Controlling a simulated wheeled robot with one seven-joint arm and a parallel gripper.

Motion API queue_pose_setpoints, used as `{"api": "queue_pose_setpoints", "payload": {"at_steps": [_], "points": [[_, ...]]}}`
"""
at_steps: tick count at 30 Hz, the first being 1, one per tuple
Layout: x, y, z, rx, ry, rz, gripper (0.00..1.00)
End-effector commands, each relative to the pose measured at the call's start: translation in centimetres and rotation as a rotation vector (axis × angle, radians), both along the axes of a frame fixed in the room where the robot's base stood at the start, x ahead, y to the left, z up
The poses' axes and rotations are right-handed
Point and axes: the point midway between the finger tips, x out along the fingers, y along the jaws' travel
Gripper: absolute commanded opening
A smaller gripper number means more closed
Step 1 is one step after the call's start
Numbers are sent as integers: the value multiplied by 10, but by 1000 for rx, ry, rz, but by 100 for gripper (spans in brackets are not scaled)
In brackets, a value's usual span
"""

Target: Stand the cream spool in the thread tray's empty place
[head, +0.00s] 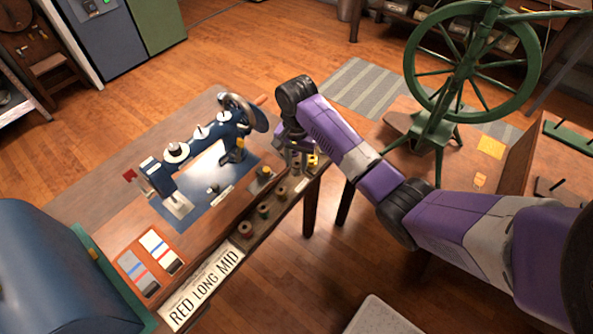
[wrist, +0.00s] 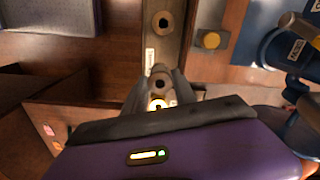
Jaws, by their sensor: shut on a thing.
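The thread tray (head: 254,220) is a long narrow wooden strip along the table's front edge, with several spools standing in it. It also shows in the wrist view (wrist: 173,45), running away from my gripper. My gripper (head: 302,158) points down over the tray's far end. In the wrist view its fingers (wrist: 160,92) are shut on a pale, brightly lit spool, which looks like the cream spool (wrist: 158,103). A tan spool (wrist: 161,79) shows just beyond it. The fingers hide the spot below, so I cannot tell whether the held spool touches the tray.
A blue sewing machine (head: 205,145) stands on the table behind the tray. A yellow-topped thing (wrist: 211,40) sits beside the tray. A green spinning wheel (head: 440,130) stands at the right.

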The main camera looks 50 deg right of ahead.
Motion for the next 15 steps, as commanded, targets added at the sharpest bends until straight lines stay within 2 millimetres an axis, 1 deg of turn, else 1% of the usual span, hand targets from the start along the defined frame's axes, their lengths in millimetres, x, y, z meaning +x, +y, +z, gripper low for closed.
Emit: {"api": "queue_pose_setpoints", "payload": {"at_steps": [2, 9, 12, 15], "points": [[-1, 0, -5, 1, 1, -1, 13], [-1, 0, -38, 1, 3, 0, 13], [0, 0, -44, 1, 0, 0, 13], [0, 0, -45, 1, -1, 0, 13]]}}
